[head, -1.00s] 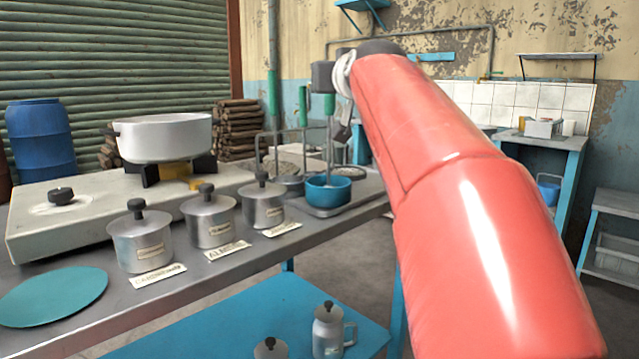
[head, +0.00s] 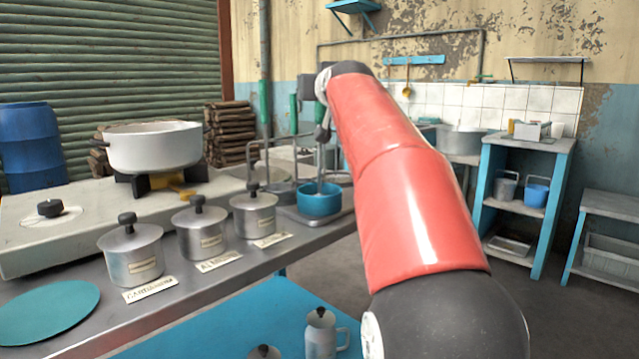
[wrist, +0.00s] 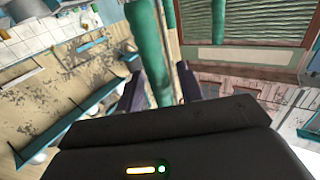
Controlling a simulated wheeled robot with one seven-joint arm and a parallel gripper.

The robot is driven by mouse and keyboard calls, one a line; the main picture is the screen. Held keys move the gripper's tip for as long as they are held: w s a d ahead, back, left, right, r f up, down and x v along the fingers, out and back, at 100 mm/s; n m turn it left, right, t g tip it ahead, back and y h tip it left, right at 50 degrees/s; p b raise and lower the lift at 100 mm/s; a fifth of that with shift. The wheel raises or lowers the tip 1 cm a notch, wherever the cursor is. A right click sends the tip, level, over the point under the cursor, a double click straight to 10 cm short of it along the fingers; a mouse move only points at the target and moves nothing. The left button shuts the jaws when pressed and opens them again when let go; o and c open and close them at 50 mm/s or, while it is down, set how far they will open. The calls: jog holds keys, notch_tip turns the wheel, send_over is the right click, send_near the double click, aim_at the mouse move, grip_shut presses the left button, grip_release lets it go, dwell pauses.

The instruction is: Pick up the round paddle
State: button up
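Two upright tools with green handles stand by the wire rack at the far end of the bench. One green handle (head: 293,106) shows in the head view left of my gripper (head: 322,112). In the wrist view, one green handle (wrist: 150,50) passes between the dark fingers of my gripper (wrist: 160,90), and a second green shape (wrist: 218,20) lies to the right. Whether the fingers press on the handle is unclear. A thin rod goes down below my gripper to the blue bowl (head: 319,202). The paddle heads are hidden, so I cannot tell which tool is the round paddle.
A white pot (head: 155,148) stands on the stove at left. Several lidded metal canisters (head: 132,262) line the steel bench, with a teal disc (head: 45,312) at the near left. A blue shelf unit (head: 525,185) stands at right, with open floor before it.

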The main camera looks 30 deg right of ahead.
grip_shut()
jog(key=shift+r, duration=0.15)
